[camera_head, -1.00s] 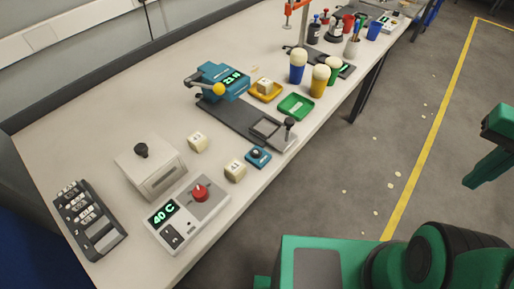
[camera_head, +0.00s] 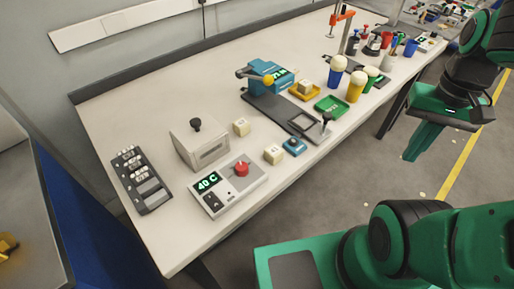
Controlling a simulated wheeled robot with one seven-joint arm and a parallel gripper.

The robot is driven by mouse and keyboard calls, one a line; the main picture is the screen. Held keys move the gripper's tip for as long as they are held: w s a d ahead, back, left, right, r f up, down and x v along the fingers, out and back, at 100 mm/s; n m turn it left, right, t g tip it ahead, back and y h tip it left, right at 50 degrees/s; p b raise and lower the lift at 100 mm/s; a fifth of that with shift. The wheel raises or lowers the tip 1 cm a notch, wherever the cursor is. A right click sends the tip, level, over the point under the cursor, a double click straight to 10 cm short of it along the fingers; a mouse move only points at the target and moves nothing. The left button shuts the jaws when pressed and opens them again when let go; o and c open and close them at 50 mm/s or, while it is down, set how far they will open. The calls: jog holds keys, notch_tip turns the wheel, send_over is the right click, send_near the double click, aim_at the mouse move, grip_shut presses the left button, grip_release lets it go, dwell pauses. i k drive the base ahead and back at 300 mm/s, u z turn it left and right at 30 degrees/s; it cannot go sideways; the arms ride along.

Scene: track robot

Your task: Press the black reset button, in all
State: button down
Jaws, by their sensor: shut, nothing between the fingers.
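A small blue box (camera_head: 294,146) with a dark round top sits near the front edge of the long white table. It looks like a push button, but I cannot read any label on it. Another black knob (camera_head: 327,118) stands upright on the end of the dark base plate behind it. A grey control box (camera_head: 228,186) shows "40 C" and carries a red knob and dark keys. My green gripper (camera_head: 415,155) is at the right, off the table's front side above the floor. It is shut and empty, well apart from the blue box.
A lidded box (camera_head: 201,146) with a black knob and a dark keypad-like tray (camera_head: 141,181) stand at the left. A teal device (camera_head: 269,76), green tray (camera_head: 332,106) and cups (camera_head: 355,88) stand farther back.

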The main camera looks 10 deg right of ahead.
aim_at(293, 141)
jog(key=u, duration=2)
jog(key=k, duration=1.9)
jog(key=z, duration=1)
jog(key=i, duration=1)
jog(key=u, duration=0.05)
